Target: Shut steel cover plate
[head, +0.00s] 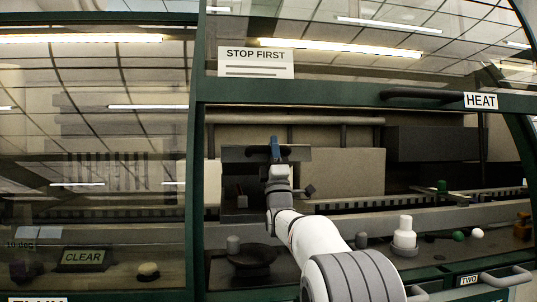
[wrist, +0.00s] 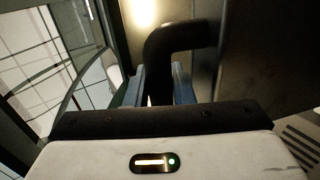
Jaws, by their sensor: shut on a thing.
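The steel cover plate appears as a dark panel (head: 297,154) inside the machine opening in the head view, standing raised above a recessed box. In the wrist view a dark surface (wrist: 265,60), apparently the same plate, fills the right side. A thick black bent handle (wrist: 185,38) joins it. My gripper (head: 275,148) reaches through the opening to the plate. In the wrist view its blue fingers (wrist: 161,88) are shut on the handle, one on each side. The plate's hinge cannot be made out.
A green frame post (head: 197,160) stands left of my arm, with glass beside it. A raised window with a HEAT label (head: 481,101) hangs above. A dark round knob (head: 252,256), a white stacked cylinder (head: 404,238) and small balls sit along the front ledge.

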